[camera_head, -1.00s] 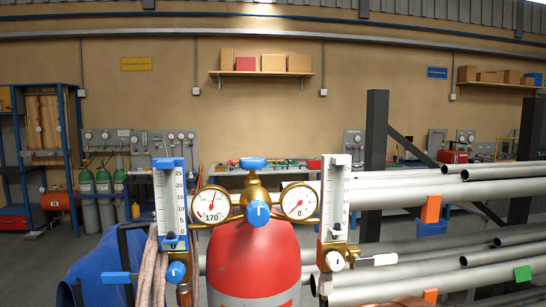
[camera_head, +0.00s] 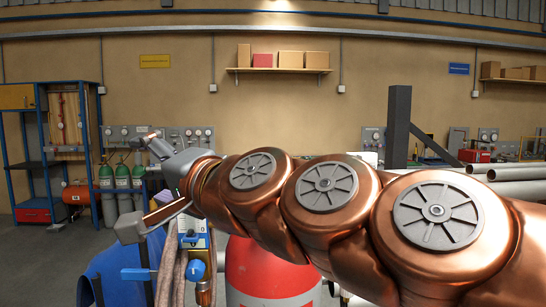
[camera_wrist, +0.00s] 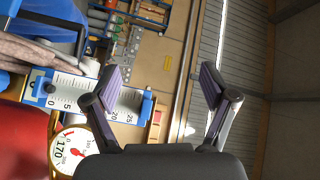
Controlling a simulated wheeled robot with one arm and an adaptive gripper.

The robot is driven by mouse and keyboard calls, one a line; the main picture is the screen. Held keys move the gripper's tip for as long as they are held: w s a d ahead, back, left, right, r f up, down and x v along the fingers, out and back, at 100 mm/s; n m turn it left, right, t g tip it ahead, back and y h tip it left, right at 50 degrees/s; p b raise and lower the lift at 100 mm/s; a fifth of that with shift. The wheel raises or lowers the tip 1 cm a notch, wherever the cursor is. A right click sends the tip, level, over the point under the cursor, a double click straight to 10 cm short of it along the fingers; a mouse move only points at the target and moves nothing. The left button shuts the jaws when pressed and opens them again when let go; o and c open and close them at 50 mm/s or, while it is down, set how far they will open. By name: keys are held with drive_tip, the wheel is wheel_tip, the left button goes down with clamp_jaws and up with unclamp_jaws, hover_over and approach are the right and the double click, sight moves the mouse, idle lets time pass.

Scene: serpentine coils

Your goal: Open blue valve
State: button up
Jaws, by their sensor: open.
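A blue knob (camera_head: 196,270) sits at the foot of the left flow meter (camera_head: 194,241), and a blue lever (camera_head: 138,273) is to its left. My arm hides the regulator with its blue valve knobs, the gauges and the right flow meter. My gripper (camera_head: 142,185) is open and empty, its fingers spread, above and left of the left flow meter. In the wrist view my gripper (camera_wrist: 163,85) shows two parted fingers. There the flow meter's scale (camera_wrist: 72,93) runs in behind the left finger, and the gauge reading 170 (camera_wrist: 70,152) is below it.
The red cylinder (camera_head: 268,268) stands below my arm. Hoses (camera_head: 169,268) hang beside the left flow meter. Grey pipes (camera_head: 510,172) are racked at the right. Open floor lies at the left, before the blue shelf frame (camera_head: 42,150).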

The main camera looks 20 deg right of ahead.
drive_tip(key=w+d+r+m+t+h, duration=0.2)
drive_tip(key=d+r+m+t+h, duration=0.2)
drive_tip(key=d+r+m, duration=0.4)
drive_tip(key=w+d+r+m+t+h, duration=0.2)
drive_tip(key=d+r+m+t+h, duration=0.15)
drive_tip(key=d+r+m, duration=0.45)
drive_tip(key=w+d+f+m+g+h, duration=0.1)
drive_tip(key=d+f+m+g, duration=0.1)
drive_tip(key=f+m, duration=0.2)
drive_tip(key=w+d+f+m+g+h, duration=0.1)
drive_tip(key=f+m+g+h, duration=0.1)
drive_tip(key=f+m, duration=0.3)
drive_tip(key=w+d+f+m+g+h, duration=0.1)
drive_tip(key=w+d+f+m+g, duration=0.1)
drive_tip(key=f+m+g, duration=0.2)
drive_tip(key=shift+d+f+m, duration=0.15)
drive_tip(key=shift+d+m, duration=0.2)
drive_tip(key=shift+m, duration=0.15)
drive_tip(key=shift+f, duration=0.35)
drive_tip(key=shift+w+f+g, duration=0.1)
drive_tip(key=shift+f+g, duration=0.05)
drive_tip(key=shift+g, duration=0.1)
drive_tip(key=shift+p+x, duration=1)
drive_tip(key=shift+x, duration=2.7)
drive_tip(key=shift+c, duration=0.4)
